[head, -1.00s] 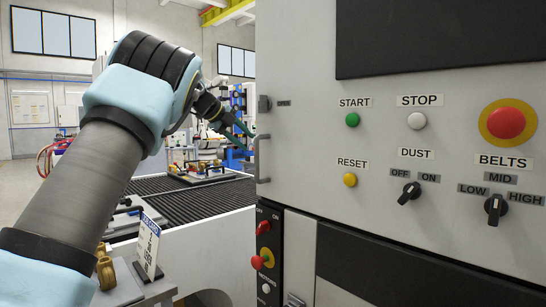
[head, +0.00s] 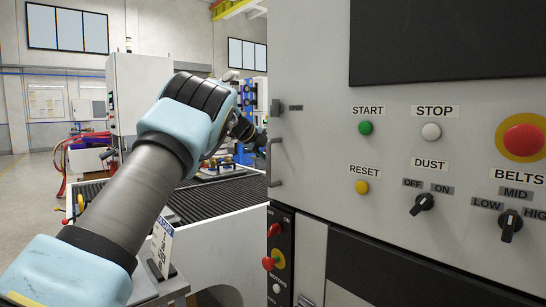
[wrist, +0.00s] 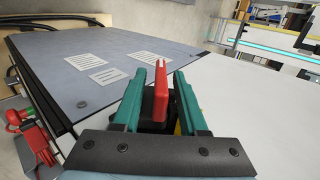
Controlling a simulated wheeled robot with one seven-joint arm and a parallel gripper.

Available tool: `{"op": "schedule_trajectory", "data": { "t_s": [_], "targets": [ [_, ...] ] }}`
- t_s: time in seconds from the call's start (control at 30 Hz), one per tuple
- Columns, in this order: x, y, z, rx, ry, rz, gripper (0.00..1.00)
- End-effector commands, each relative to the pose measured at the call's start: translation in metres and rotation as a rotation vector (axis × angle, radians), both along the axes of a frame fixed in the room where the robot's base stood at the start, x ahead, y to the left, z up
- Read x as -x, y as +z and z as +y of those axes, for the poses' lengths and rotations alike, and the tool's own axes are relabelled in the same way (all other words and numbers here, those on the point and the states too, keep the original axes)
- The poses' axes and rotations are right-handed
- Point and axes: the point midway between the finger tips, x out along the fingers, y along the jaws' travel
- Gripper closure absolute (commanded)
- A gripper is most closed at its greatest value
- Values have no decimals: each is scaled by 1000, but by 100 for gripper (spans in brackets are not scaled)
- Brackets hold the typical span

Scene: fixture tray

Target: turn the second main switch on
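In the wrist view, a red switch handle (wrist: 161,95) on a dark base stands between the two green fingers of my gripper (wrist: 160,80). The fingers are open, with a gap on each side of the handle. A second red part (wrist: 36,138) shows at the left edge; I cannot tell what it is. In the head view, my arm reaches towards the cabinet's left edge and the fingertips are hidden or too dark to make out. A red rotary switch (head: 274,229) sits on the black side panel, above a red button on yellow (head: 268,262).
The large grey cabinet (head: 320,150) fills the right side, with a protruding handle (head: 274,162) at its left edge. Its front carries buttons and the DUST (head: 422,204) and BELTS (head: 510,223) knobs.

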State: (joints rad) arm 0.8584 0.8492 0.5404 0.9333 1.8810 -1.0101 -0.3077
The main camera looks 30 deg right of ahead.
Motion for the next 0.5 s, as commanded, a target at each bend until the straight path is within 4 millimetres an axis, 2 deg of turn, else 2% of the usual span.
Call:
{"op": "schedule_trajectory", "data": {
  "t_s": [0.03, 0.33, 0.5],
  "targets": [
    [0, 0, 0, 0, 0, 0, 65],
    [0, 0, 0, 0, 0, 0, 99],
    [0, 0, 0, 0, 0, 0, 100]
  ]
}}
